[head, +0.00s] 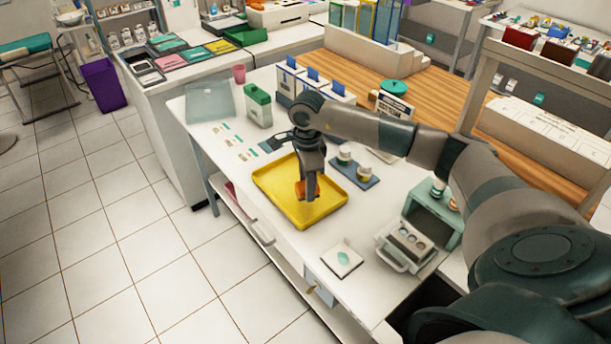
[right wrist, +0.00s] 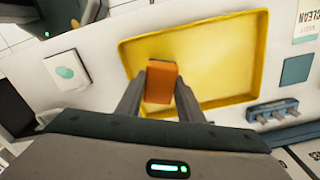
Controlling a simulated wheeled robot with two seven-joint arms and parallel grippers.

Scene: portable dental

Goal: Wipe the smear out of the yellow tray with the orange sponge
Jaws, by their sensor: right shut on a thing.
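The yellow tray (head: 275,188) lies on the white table, and it fills much of the right wrist view (right wrist: 215,62). My right gripper (head: 307,192) reaches down over the tray's inside. It is shut on the orange sponge (right wrist: 161,82), which sits between its two fingers near one rim of the tray. The sponge also shows as a small orange patch in the head view (head: 317,188). I cannot tell whether the sponge touches the tray floor. No distinct smear shows on the visible tray floor.
A blue-grey holder with small jars (head: 355,172) stands right of the tray. A white pad with a teal spot (head: 342,259) and a grey-green box (head: 432,215) are nearer the front right. A green-and-white bottle (head: 258,106) stands behind the tray.

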